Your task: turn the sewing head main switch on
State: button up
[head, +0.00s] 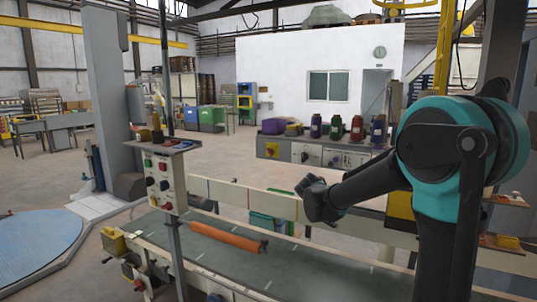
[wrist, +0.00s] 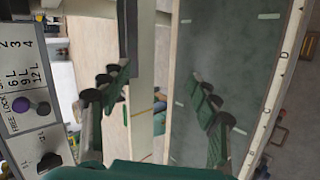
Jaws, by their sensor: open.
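A grey control box (head: 345,160) stands behind the conveyor, with several thread spools (head: 336,127) on top. At its left end is a yellow plate with a red knob (head: 271,150), which looks like a main switch; its label and position are too small to read. White plates with dark dials sit right of it. My gripper (head: 315,197) is in front of and below this box, apart from it. In the wrist view my gripper (wrist: 160,105) has its fingers wide apart with nothing between them. A panel with a purple knob (wrist: 43,108) and a dark knob (wrist: 49,160) shows at the left edge there.
The conveyor belt (head: 200,243) runs below my arm, with an orange cylinder (head: 227,238) on it and a pale side rail (head: 240,198) behind. A button post (head: 160,182) stands left of my gripper. A green bin (head: 268,221) is beyond the rail.

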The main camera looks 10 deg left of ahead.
jog(key=w+a+r+n+t+h, duration=0.1)
jog(key=w+a+r+n+t, duration=0.15)
jog(key=w+a, duration=0.4)
jog(key=w+a+r+n+t, duration=0.1)
jog(key=w+a+r+n, duration=0.3)
jog(key=a, duration=0.4)
jog(key=n+t, duration=0.6)
send_near(269, 153)
jog(key=shift+g+y, duration=0.25)
jog(key=shift+y, duration=0.05)
jog(key=x, duration=0.7)
jog(key=r+x, duration=0.1)
jog(key=x, duration=0.2)
jog(key=shift+w+d, duration=0.2)
jog(key=shift+d, duration=0.05)
jog(key=shift+f, duration=0.1)
jog(key=c, duration=1.2)
jog(key=shift+o, duration=0.2)
jog(key=shift+m, duration=0.25)
